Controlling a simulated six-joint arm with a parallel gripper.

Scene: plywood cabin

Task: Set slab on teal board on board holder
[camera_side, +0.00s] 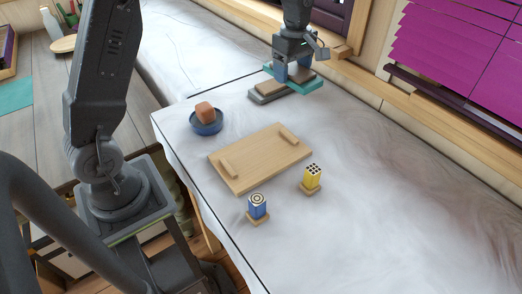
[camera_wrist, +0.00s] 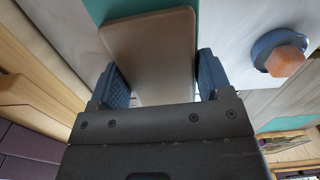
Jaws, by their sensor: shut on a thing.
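My gripper (camera_side: 292,74) is at the far end of the table, pointing down, its blue fingers shut on the brown slab (camera_side: 271,88). In the wrist view the slab (camera_wrist: 152,50) lies flat between the two fingers of my gripper (camera_wrist: 163,78). The teal board (camera_side: 309,87) is directly below the slab; part of it also shows in the wrist view (camera_wrist: 103,9). The grey board holder (camera_side: 262,99) is under the teal board. I cannot tell whether the slab touches the board or is slightly above it.
A blue bowl (camera_side: 206,128) with an orange-brown block (camera_side: 205,112) stands nearer. A wooden tray with two handles (camera_side: 262,160) lies mid-table. The window ledge (camera_side: 365,82) is close behind; the table's right is clear.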

